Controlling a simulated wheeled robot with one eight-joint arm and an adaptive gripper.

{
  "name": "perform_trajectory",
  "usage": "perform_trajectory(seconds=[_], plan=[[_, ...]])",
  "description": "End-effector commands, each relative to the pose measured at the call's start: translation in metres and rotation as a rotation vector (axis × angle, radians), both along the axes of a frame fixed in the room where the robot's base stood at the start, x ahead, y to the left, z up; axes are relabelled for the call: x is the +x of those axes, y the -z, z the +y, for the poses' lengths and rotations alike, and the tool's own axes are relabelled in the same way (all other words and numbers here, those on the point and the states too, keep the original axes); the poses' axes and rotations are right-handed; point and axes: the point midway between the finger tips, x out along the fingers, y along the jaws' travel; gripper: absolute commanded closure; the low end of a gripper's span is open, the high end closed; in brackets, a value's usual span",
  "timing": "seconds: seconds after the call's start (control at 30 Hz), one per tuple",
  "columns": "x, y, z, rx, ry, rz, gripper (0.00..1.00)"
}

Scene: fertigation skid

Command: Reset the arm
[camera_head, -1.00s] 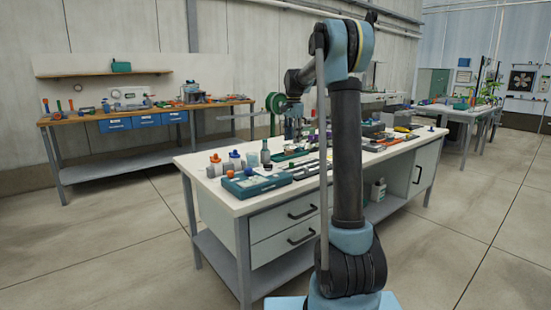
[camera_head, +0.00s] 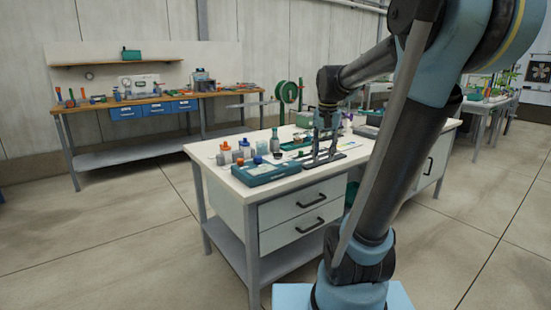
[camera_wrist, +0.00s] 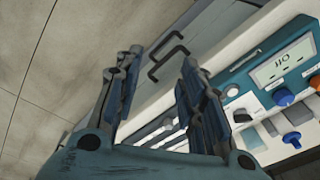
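My gripper (camera_head: 323,158) hangs from my arm over the near part of the white-topped bench (camera_head: 225,166) in the head view. In the wrist view my gripper (camera_wrist: 160,62) shows two dark fingers standing well apart, with nothing held between them. A teal box (camera_head: 265,173) lies on the bench to the left of my gripper. In the wrist view this teal box (camera_wrist: 244,82) is at the right, with a display (camera_wrist: 283,62) reading OFF upside down and a blue knob (camera_wrist: 283,97). My arm hides part of the bench's right side.
Orange-capped and blue-capped bottles (camera_head: 224,154) and a grey-green bottle (camera_head: 262,147) stand behind the teal box. Drawers with dark handles (camera_head: 311,200) face the front. A wooden workbench (camera_head: 220,93) stands behind left. Open floor (camera_head: 120,220) lies at the left.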

Motion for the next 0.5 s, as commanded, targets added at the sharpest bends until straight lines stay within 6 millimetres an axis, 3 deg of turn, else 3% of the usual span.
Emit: perform_trajectory(seconds=[0.1,0.5], plan=[[-0.035,0.017,-0.004,-0.007,-0.056,-0.013,0.63],[-0.136,0.089,-0.013,-0.037,-0.249,-0.052,0.63]])
